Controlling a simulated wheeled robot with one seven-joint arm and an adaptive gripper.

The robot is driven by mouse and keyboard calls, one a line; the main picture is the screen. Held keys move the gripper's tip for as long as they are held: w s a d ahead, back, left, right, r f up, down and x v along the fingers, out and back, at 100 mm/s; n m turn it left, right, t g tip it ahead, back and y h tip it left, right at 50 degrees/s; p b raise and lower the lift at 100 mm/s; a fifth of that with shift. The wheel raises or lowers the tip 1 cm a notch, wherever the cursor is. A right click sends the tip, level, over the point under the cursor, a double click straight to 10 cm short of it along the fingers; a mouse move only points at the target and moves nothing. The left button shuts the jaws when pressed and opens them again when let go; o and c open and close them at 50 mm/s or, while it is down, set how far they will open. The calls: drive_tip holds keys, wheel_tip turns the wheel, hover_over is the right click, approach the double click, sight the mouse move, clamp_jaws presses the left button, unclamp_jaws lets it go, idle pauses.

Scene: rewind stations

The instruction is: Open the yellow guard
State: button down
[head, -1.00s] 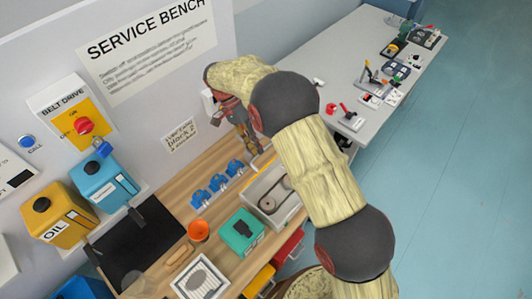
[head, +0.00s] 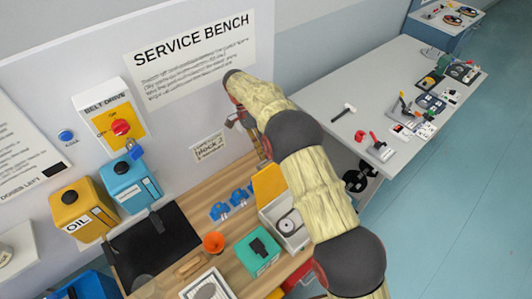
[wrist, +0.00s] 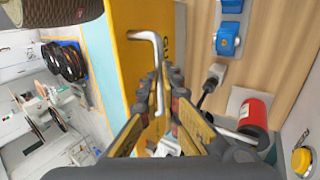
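The yellow guard (head: 268,186) stands raised at the far end of the grey belt box (head: 302,238) on the bench. The box is uncovered, and a belt (head: 289,224) shows inside. In the wrist view the guard (wrist: 125,75) is a yellow panel with a bent silver handle (wrist: 145,36). My gripper (wrist: 160,85) has its fingers close together on both sides of the handle's bar and looks shut on it. In the head view my gripper (head: 258,145) is at the guard's upper edge, partly hidden by my arm.
Blue parts (head: 232,202) stand in a row left of the box. An orange cup (head: 213,242) and a teal box (head: 256,253) are nearer. The wrist view shows a red cylinder (wrist: 254,115) and a yellow button (wrist: 301,160) at right. A grey table (head: 350,85) lies beyond.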

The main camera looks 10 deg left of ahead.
drive_tip(key=x, duration=0.3)
drive_tip(key=shift+a, duration=0.25)
drive_tip(key=c, duration=2.1)
unclamp_jaws()
drive_tip(key=shift+w+d+f, duration=0.1)
drive_tip(key=shift+w, duration=0.05)
drive_tip(key=shift+o, duration=1.1)
drive_tip(key=shift+r, duration=0.35)
drive_tip(key=v, duration=0.7)
drive_tip(key=shift+w+a+r, duration=0.15)
drive_tip(key=shift+w+a, duration=0.1)
drive_tip(key=shift+a, duration=0.05)
drive_tip(key=shift+c, duration=0.5)
